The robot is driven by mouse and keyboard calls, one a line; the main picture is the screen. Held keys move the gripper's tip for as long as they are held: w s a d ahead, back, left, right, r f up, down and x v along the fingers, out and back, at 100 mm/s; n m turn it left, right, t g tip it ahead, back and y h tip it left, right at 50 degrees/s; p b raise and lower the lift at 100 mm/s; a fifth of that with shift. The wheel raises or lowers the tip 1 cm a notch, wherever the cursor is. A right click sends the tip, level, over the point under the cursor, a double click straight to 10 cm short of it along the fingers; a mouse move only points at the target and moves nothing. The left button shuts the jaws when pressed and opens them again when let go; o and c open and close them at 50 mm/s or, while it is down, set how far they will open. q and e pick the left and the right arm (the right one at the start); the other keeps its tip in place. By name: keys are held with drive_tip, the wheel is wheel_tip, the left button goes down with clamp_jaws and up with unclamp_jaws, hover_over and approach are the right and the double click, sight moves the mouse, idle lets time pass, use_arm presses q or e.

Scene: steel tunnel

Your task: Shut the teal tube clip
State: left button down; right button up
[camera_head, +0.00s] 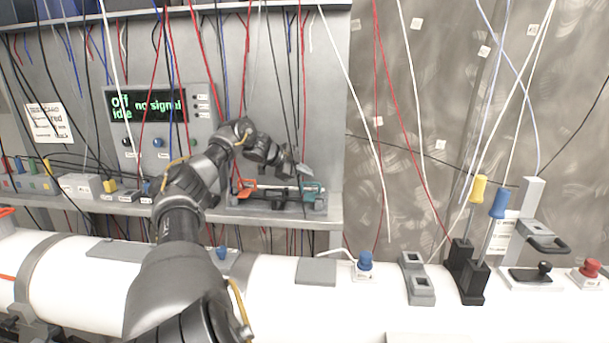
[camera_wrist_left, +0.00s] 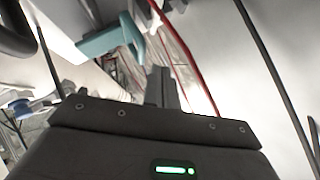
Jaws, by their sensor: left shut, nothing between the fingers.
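The teal tube clip (camera_head: 312,187) is at the right end of a dark tube (camera_head: 278,193) in a grey holder on the shelf. In the left wrist view the teal clip (camera_wrist_left: 112,40) is large, at upper left, with a flat arm sticking out. I cannot tell how far it is open. My left gripper (camera_head: 302,170) is just above and left of the teal clip in the head view. Its fingers (camera_wrist_left: 165,84) are shut and empty, and they look apart from the clip. My right gripper is not in view.
An orange clip (camera_head: 246,187) is at the tube's left end. Several thin cables hang in front of the panel around my arm. A display box (camera_head: 160,115) is behind at left. A white pipe (camera_head: 275,285) runs below the shelf (camera_head: 180,211).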

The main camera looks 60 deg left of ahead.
sight(305, 193)
use_arm(q)
drive_tip(key=shift+r, duration=0.3)
drive_tip(key=s+a+r, duration=0.2)
drive_tip(key=s+r, duration=0.5)
drive_tip(key=r, duration=0.4)
idle(0.4)
